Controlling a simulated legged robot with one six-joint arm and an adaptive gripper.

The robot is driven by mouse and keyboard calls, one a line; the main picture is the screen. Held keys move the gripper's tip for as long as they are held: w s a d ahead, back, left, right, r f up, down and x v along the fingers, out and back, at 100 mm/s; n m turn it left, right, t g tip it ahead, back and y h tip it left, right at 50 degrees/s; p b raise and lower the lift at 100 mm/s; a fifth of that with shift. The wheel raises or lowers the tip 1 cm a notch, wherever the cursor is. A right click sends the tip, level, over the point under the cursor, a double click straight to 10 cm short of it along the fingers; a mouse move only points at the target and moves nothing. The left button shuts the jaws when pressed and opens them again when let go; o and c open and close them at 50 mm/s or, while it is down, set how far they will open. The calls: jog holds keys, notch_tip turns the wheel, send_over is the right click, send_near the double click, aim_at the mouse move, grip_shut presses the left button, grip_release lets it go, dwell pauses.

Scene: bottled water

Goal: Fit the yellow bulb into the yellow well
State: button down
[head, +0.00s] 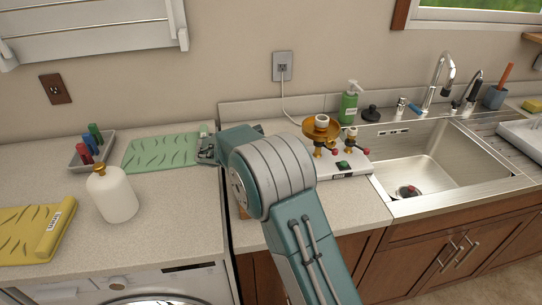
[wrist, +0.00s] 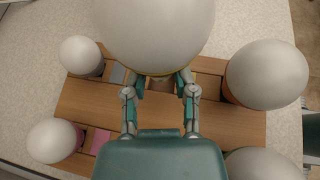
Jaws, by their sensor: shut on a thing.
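My gripper (wrist: 158,88) is shut on a large white bulb (wrist: 153,35) with a thin yellow band at its lower edge. The bulb is above a wooden board (wrist: 190,122), and its upper part runs out of the wrist view. The spot right under it is mostly hidden, so I cannot tell whether it touches the board. Grey (wrist: 117,74) and pink (wrist: 99,142) patches show on the board at left. In the head view my arm hides the bulb and nearly all of the board.
White bulbs stand around the board at upper left (wrist: 81,57), lower left (wrist: 53,140), right (wrist: 266,74) with an orange base, and lower right (wrist: 262,165). A white bottle (head: 113,196), green mat (head: 160,153), burner-like stand (head: 345,168) and sink (head: 440,165) share the counter.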

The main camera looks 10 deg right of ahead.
jog(key=shift+f, duration=0.85)
jog(key=shift+f, duration=1.05)
dwell(1.0)
jog(key=shift+c, duration=1.7)
grip_release()
jog(key=s+a, duration=0.1)
jog(key=a, duration=0.7)
jog(key=s+a, duration=0.1)
jog(key=a, duration=0.3)
jog(key=shift+s+a+r, duration=0.15)
jog(key=shift+s+a, duration=0.15)
jog(key=shift+a, duration=0.1)
